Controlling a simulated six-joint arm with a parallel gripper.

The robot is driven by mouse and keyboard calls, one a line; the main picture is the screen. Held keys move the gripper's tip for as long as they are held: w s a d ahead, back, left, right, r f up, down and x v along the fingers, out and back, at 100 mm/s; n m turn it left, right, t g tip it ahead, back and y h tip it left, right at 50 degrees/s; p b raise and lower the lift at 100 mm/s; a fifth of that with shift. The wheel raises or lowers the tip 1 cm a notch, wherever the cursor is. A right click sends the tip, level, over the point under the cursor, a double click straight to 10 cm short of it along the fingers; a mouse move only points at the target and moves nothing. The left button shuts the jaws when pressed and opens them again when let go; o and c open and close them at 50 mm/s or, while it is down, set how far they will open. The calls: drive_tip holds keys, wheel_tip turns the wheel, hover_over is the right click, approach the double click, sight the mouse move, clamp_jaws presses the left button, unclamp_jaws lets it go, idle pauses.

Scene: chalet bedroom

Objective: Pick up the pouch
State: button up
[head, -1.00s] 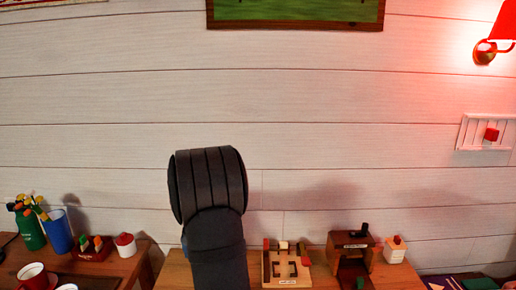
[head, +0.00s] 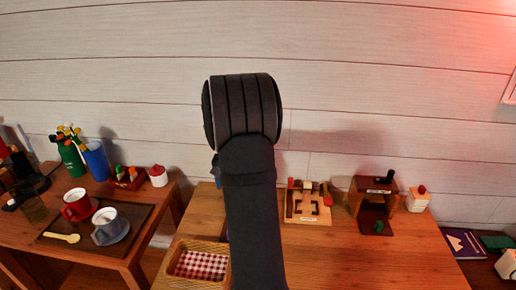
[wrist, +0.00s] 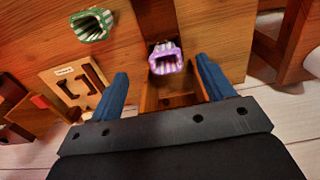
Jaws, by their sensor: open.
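Two small striped pouches show in the wrist view. The purple-and-white pouch (wrist: 165,58) lies between the tips of my gripper (wrist: 161,67), its open mouth showing. The green-and-white pouch (wrist: 92,24) lies farther off at the upper left on the wood surface. My gripper is open, with one blue finger to each side of the purple pouch; I cannot tell whether either finger touches it. In the head view my arm stands in front of the table (head: 350,262), and I cannot make out the pouches or the gripper.
In the wrist view a wooden box (wrist: 152,100) sits below the purple pouch, between the fingers. A wooden puzzle board (head: 308,214) and brown box (head: 374,222) stand at the table's back. A checked-cloth basket (head: 176,272) is at its left. The front right is clear.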

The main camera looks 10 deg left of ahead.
drive_tip(key=s+r+t, duration=0.3)
drive_tip(key=s+t, duration=0.2)
drive_tip(key=t, duration=0.1)
drive_tip(key=x, duration=1.2)
drive_tip(key=shift+w+d, duration=0.1)
drive_tip(key=shift+w, duration=0.15)
drive_tip(key=shift+w+x, duration=0.25)
drive_tip(key=shift+x, duration=2.4)
drive_tip(key=shift+r, duration=0.15)
drive_tip(key=c, duration=1.1)
